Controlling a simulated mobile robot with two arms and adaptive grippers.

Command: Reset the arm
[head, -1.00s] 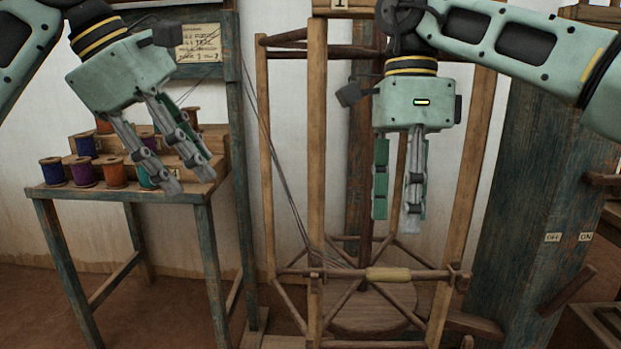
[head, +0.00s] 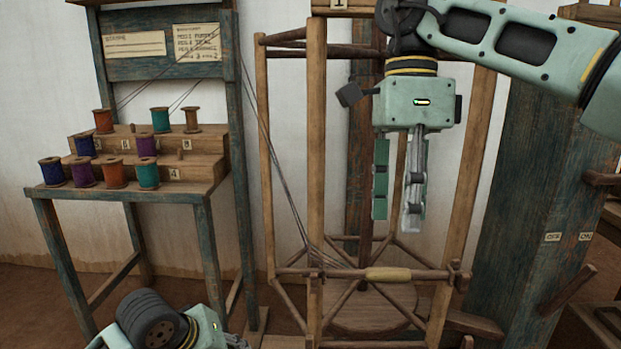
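My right gripper (head: 398,215) hangs pointing down in front of the wooden frame. Its two fingers are apart with nothing between them, so it is open and empty. My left arm is low at the bottom left edge. Only its dark round joint and part of the pale green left gripper (head: 236,341) show there. The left fingers are mostly cut off by the picture's edge, so I cannot tell whether they are open or shut.
A stepped spool rack (head: 190,172) with several coloured thread spools stands at the left, below a board with paper notes (head: 197,43). Threads run from it to the wooden frame (head: 316,150). A dark blue-green post (head: 520,200) with OFF and ON labels stands at the right.

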